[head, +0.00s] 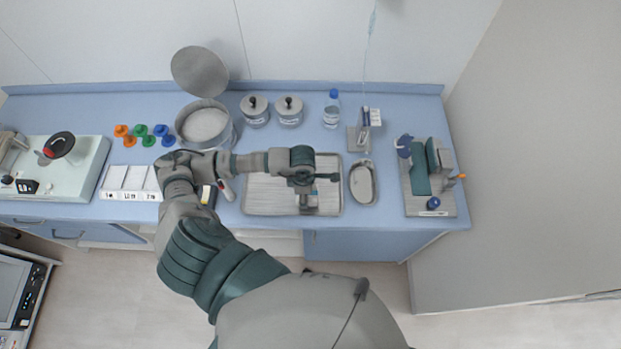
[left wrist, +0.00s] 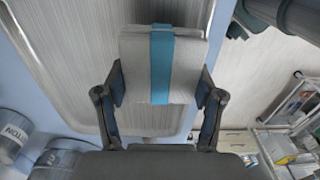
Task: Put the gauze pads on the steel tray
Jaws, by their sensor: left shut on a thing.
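The gauze pads (left wrist: 184,62) are a pale, squared stack with a blue band around the middle. My left gripper (left wrist: 160,88) is shut on them, with one finger on each side of the stack. In the head view my left gripper (head: 306,198) is over the right part of the steel tray (head: 265,192), pointing down. The tray is a shallow ribbed rectangle on the blue counter; its ribbed floor and rim (left wrist: 75,55) also show behind the pads in the left wrist view. I cannot tell whether the pads touch the tray.
A kidney dish (head: 363,183) lies close to the tray's right side. Two lidded jars (head: 289,113), an open drum (head: 204,124) and a bottle (head: 331,110) stand behind. My arm covers part of the tray's left rear.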

